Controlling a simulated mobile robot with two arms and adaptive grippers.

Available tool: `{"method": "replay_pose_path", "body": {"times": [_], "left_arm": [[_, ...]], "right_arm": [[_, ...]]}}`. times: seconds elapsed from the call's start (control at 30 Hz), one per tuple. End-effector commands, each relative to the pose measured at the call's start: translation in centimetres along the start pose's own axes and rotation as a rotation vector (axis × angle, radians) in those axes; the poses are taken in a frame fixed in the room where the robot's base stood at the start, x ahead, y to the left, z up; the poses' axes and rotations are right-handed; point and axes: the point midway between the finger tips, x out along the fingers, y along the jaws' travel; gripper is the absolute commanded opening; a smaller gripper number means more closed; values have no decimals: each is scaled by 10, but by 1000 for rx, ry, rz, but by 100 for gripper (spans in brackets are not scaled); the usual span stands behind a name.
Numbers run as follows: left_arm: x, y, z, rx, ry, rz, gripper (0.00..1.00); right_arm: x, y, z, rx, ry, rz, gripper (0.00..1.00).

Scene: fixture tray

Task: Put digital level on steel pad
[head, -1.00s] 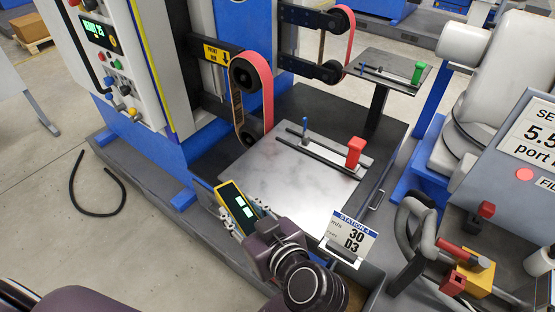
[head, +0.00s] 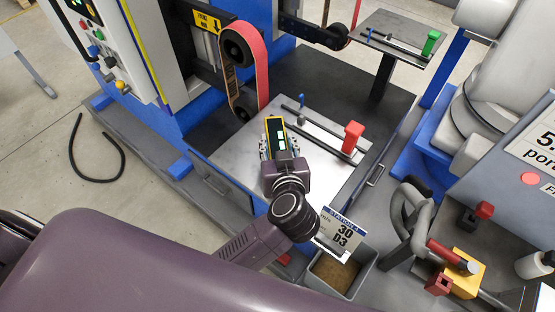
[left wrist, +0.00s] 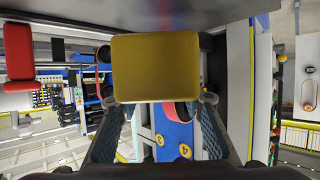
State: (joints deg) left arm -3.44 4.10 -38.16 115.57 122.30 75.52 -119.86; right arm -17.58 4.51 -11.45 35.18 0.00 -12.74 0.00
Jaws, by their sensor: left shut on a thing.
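The digital level (head: 275,137) is a yellow-edged block with a dark face and a lit display. My left gripper (head: 278,155) is shut on it. The steel pad (head: 320,187) is the flat grey plate on the machine's table. In the head view the level lies over the pad's left-middle part, near the rail; I cannot tell whether it touches the plate. In the left wrist view the level's yellow end (left wrist: 156,68) fills the space between my left fingertips (left wrist: 158,100). My gripper hides part of the pad. My right gripper is not in view.
A rail with a red clamp (head: 352,137) and a blue pin (head: 302,101) crosses the pad's far side. A sanding belt (head: 252,70) stands behind the pad. A station sign (head: 344,230) and a bin (head: 340,272) are at the front. The pad's front right is clear.

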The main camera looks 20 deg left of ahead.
Motion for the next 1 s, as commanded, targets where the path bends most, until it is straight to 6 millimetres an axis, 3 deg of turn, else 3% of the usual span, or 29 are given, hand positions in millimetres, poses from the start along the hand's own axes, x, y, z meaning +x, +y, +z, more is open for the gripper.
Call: {"method": "replay_pose_path", "body": {"times": [0.1,0.2,0.5,0.93,0.97,1.0], "left_arm": [[8,0,20,2,0,1,4],[11,1,26,0,2,1,4],[26,0,62,1,1,0,4],[28,1,68,-1,2,1,4],[28,0,69,0,0,1,37],[28,0,69,-1,1,1,41]], "right_arm": [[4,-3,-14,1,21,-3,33],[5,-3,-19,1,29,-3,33],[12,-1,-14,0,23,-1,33],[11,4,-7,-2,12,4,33],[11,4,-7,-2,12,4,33],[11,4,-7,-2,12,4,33]]}}
